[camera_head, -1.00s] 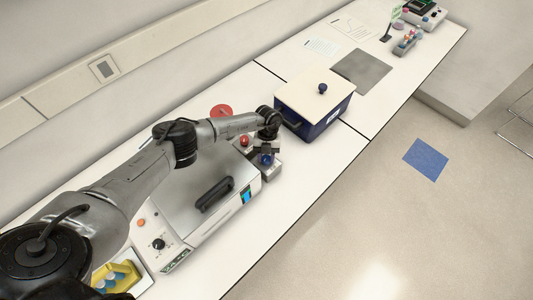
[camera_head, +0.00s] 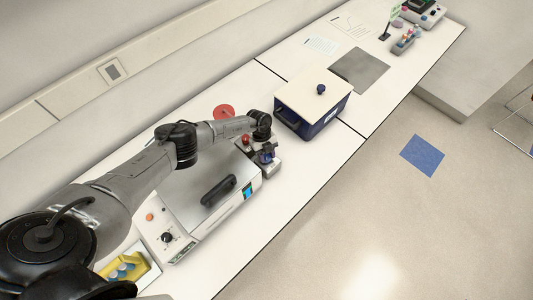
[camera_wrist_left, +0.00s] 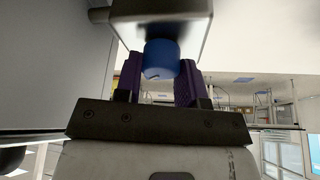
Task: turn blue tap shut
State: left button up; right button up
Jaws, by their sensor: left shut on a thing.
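The blue tap (camera_wrist_left: 161,60) is a round blue knob under a pale metal block in the left wrist view. The purple fingers of my left gripper (camera_wrist_left: 160,72) stand on both sides of it, shut on it. In the head view the blue tap (camera_head: 269,157) shows small on the front of a grey unit (camera_head: 263,171), with my left gripper (camera_head: 264,148) at it. The dark wrist and fingers partly hide the knob there. The tap's exact turn angle cannot be told. My right gripper is in neither view.
A red knob (camera_head: 246,140) is close behind the gripper, and a red disc (camera_head: 223,112) lies farther back. A blue box with a cream lid (camera_head: 310,98) stands just right. A cycler with a black handle (camera_head: 218,190) stands under my left arm. The bench front is clear.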

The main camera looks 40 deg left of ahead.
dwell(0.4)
pick_arm(q)
jog(key=o, duration=0.9)
jog(key=p+v, duration=0.1)
jog(key=v, duration=1.3)
jog(key=shift+s, duration=0.1)
